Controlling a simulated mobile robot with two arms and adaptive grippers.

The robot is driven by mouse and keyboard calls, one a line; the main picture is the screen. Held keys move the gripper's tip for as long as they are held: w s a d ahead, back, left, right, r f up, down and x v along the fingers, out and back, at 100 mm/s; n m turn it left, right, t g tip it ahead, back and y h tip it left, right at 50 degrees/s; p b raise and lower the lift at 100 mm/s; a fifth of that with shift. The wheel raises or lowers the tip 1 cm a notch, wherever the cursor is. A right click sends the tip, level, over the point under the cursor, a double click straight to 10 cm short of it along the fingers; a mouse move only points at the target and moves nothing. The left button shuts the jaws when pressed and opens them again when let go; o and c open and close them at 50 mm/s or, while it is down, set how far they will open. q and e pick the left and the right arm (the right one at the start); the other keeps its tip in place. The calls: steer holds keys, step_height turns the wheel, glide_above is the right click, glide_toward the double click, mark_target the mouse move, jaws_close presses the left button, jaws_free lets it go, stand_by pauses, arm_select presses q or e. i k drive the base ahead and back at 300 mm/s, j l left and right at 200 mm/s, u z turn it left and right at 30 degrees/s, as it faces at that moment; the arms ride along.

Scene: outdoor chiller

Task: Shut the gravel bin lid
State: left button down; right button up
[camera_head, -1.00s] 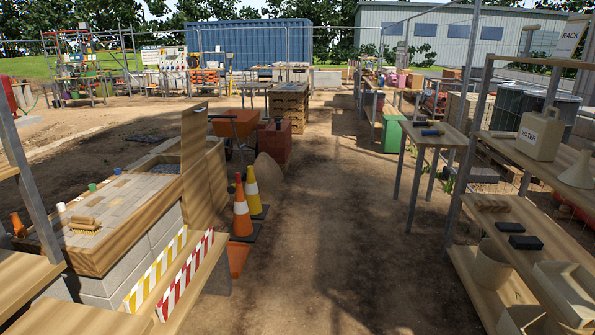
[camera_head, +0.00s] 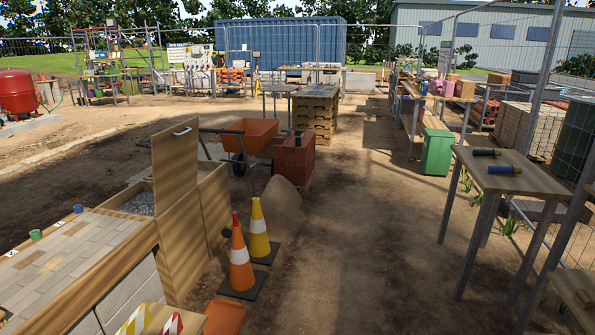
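The gravel bin (camera_head: 181,250) is a wooden box left of centre, at the far end of the paved bench. Grey gravel (camera_head: 140,204) shows in its open top. Its wooden lid (camera_head: 176,165) stands upright, open, on the side of the bin nearer the aisle. A pale handle (camera_head: 182,131) sits near the lid's top edge. The hinge is not clear to see. Neither of my grippers is in view.
An orange cone (camera_head: 240,262) and a yellow cone (camera_head: 258,232) stand right of the bin. An orange wheelbarrow (camera_head: 256,134) and red blocks (camera_head: 294,160) are behind. A wooden table (camera_head: 512,176) stands at right. The dirt aisle between is clear.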

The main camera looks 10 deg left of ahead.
mark_target(175, 149)
steer(key=i+l+u, duration=0.1)
steer(key=i+u, duration=0.35)
steer(key=i+l+u, duration=0.4)
steer(key=i, duration=0.15)
steer(key=i+l+u, duration=0.3)
steer(key=i+u, duration=0.15)
steer(key=i+l+u, duration=0.25)
steer(key=i+l, duration=0.2)
steer(key=i+l+u, duration=0.3)
steer(key=i+l, duration=0.2)
